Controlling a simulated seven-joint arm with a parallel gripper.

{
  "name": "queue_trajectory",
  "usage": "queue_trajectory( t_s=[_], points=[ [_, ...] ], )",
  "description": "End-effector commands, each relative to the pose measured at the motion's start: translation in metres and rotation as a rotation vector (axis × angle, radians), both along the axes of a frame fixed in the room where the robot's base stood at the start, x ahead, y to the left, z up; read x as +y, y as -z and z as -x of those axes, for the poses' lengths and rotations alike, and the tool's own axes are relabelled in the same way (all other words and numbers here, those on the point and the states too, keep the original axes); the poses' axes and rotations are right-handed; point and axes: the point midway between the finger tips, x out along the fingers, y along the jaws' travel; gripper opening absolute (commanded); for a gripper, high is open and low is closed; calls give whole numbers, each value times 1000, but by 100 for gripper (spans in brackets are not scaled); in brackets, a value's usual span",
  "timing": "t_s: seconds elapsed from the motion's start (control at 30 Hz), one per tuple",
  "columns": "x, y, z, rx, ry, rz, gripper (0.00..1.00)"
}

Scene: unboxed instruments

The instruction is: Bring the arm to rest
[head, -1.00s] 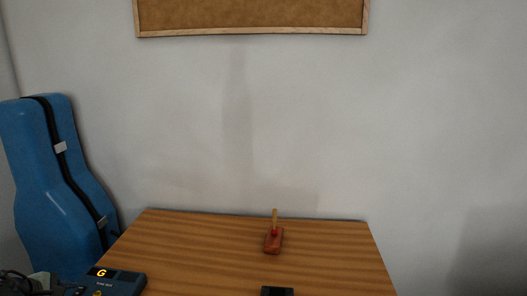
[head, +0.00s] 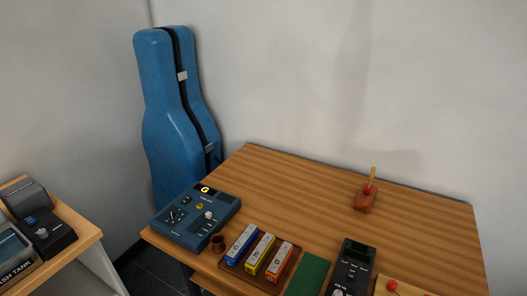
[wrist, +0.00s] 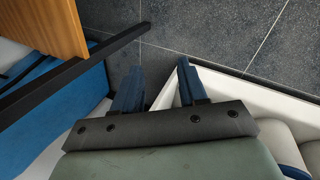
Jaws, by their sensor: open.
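My gripper (wrist: 160,82) shows in the wrist view with its two blue fingers apart and nothing between them. It points toward the dark tiled floor (wrist: 210,35). A wooden edge and a dark bar show at the left of that view, apart from the fingers. The head view does not show my arm or gripper.
In the head view, the wooden table (head: 290,190) holds a blue tuner box (head: 197,218), a tray (head: 262,280) of coloured blocks, a dark pedal (head: 350,268) and a red block with a stick (head: 366,196). A blue case (head: 172,120) stands behind. A side shelf (head: 85,232) is left.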

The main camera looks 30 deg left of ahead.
Motion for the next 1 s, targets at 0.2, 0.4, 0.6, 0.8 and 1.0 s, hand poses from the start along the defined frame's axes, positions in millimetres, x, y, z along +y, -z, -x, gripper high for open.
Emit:
queue_trajectory(
  t_s=[0.2,0.4,0.6,0.8,1.0],
  points=[
    [-48,62,25,87,89,-2,42],
    [-92,100,20,145,197,7,42],
    [-142,123,-21,181,342,33,42],
    [-192,133,-70,204,479,63,42],
    [-247,140,-112,230,618,95,42]
  ],
)
